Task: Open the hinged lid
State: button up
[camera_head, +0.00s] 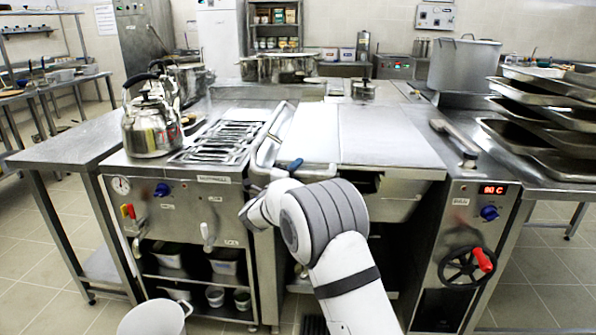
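The wide flat steel lid (385,135) lies level and closed over the tilting pan (400,195) in the middle of the view. A bent metal bar handle (272,140) runs along the left side of the lid. My white and grey arm reaches up from the bottom, and my gripper (256,190) is at the near end of that bar, by the pan's front left corner. The fingers are small and partly hidden by my wrist. I cannot tell whether they touch or hold the bar. A small blue piece (294,165) shows just above my wrist.
A kettle (150,125) stands on the left unit beside a slotted grate (222,138). The right control panel has a red-handled wheel (468,264). Stacked trays (545,115) and a big stockpot (464,65) are at right. A white bucket (155,318) stands on the floor.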

jog(key=shift+w+d+r, duration=0.1)
jog(key=shift+w, duration=0.1)
grip_shut()
dwell(0.4)
